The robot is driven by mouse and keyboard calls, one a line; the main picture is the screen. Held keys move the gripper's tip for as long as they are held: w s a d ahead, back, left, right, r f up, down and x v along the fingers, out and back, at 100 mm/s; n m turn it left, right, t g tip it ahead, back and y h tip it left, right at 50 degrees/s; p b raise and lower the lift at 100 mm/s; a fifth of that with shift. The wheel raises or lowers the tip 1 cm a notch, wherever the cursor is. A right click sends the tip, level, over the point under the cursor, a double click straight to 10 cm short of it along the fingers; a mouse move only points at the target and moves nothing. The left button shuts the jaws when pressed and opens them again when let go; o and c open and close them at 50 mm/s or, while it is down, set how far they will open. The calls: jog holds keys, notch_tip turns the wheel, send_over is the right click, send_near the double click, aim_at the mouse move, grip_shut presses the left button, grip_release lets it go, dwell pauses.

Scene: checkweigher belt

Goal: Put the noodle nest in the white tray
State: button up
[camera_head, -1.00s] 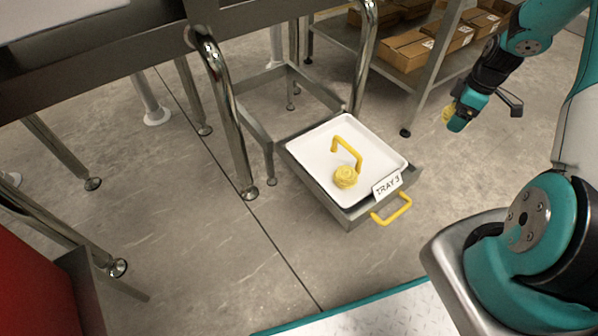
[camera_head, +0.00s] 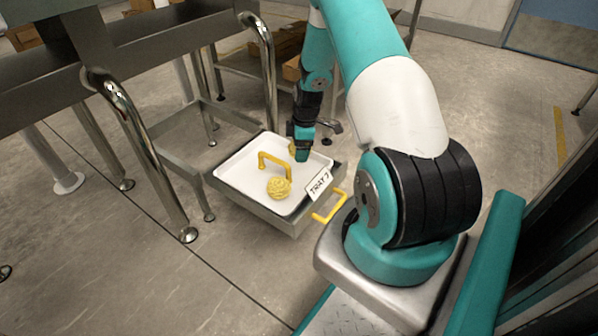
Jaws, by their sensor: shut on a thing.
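The white tray (camera_head: 240,171) sits in a low grey metal drawer below the bench, with a "TRAY 3" label (camera_head: 319,184) on its front edge. One yellow noodle nest (camera_head: 279,188) lies in it, beside a yellow arched handle (camera_head: 262,158). My gripper (camera_head: 299,151) is shut on another yellow noodle nest (camera_head: 292,148), mostly hidden behind the teal fingers. In the picture the held nest overlaps the tray's back right part; its height above the tray is hard to tell.
A second yellow handle (camera_head: 329,207) sticks out at the drawer's front. Chromed bench legs (camera_head: 150,160) stand left of the tray. Cardboard boxes (camera_head: 288,42) sit on a shelf behind.

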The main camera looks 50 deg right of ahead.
aim_at(299, 172)
notch_tip(299, 172, down, 7)
jog(key=b, duration=0.2)
jog(key=shift+f+b, duration=0.15)
jog(key=shift+b, duration=0.2)
